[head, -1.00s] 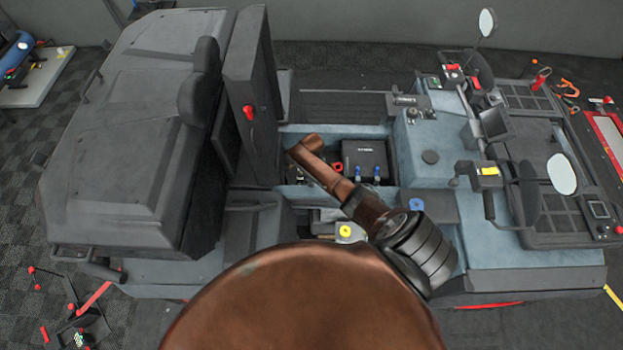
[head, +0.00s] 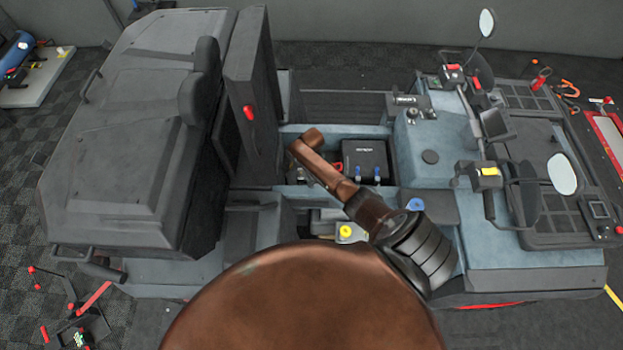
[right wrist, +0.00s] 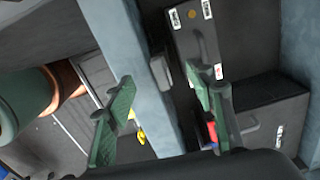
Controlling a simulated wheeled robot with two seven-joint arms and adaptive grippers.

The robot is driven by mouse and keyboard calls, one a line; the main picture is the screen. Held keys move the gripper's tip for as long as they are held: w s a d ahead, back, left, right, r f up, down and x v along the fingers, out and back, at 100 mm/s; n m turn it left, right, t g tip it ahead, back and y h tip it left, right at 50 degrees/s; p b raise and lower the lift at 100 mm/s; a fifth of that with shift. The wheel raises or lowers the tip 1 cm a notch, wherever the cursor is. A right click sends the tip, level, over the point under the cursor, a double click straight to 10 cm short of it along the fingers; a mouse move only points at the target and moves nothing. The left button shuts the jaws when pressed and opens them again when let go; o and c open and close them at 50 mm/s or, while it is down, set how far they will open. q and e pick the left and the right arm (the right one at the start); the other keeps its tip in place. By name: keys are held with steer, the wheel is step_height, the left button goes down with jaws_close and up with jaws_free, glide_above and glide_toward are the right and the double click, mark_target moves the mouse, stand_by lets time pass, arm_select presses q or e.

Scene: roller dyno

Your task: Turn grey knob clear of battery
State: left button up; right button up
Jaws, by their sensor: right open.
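A black box (head: 365,160), which looks like the battery, sits in the open bay of the machine. In the right wrist view a dark box (right wrist: 200,55) with white labels and a lower black box (right wrist: 270,110) stand in the bay; I cannot tell which is the battery. A small rounded grey piece (right wrist: 161,72) shows beside the labelled box and may be the grey knob; I cannot pick it out in the head view. My right gripper (right wrist: 165,112) is open, its green fingers apart on either side of the blue-grey bay wall. My left gripper is not in view.
The bay's blue-grey wall (right wrist: 140,70) runs between the fingers. A red piece (right wrist: 212,131) lies near the right finger. A yellow knob (head: 346,231) and a blue knob (head: 415,204) are near my arm.

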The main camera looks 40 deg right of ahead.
steer(key=shift+r, duration=2.25)
